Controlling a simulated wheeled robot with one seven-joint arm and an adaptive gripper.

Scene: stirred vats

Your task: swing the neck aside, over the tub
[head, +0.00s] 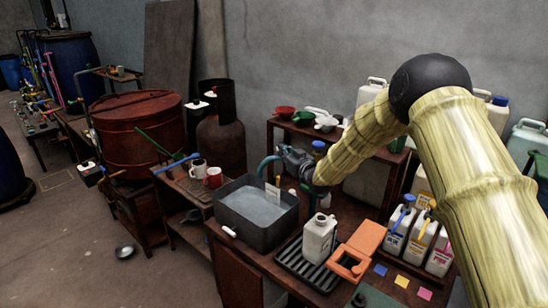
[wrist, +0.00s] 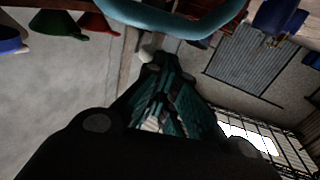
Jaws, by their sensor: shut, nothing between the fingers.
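The neck (head: 266,163) looks like a pale teal curved pipe, bending down at the left end of my gripper, by the back edge of the tub. In the wrist view the neck (wrist: 175,22) crosses the top as a wide arc, just beyond my fingertips. My gripper (head: 284,152) is shut with nothing between its fingers; its fingers (wrist: 152,62) converge in the wrist view. It is close beside the neck; I cannot tell whether they touch. The grey rectangular tub (head: 240,228) holds pale liquid and stands below and left of my gripper. The neck's base is hidden.
A white jug (head: 319,240) stands on a black slotted tray right of the tub, near an orange block (head: 367,236). Mugs (head: 212,177) stand left of the tub. Funnels (head: 303,118) sit on the shelf behind. Labelled jugs (head: 420,238) stand at right.

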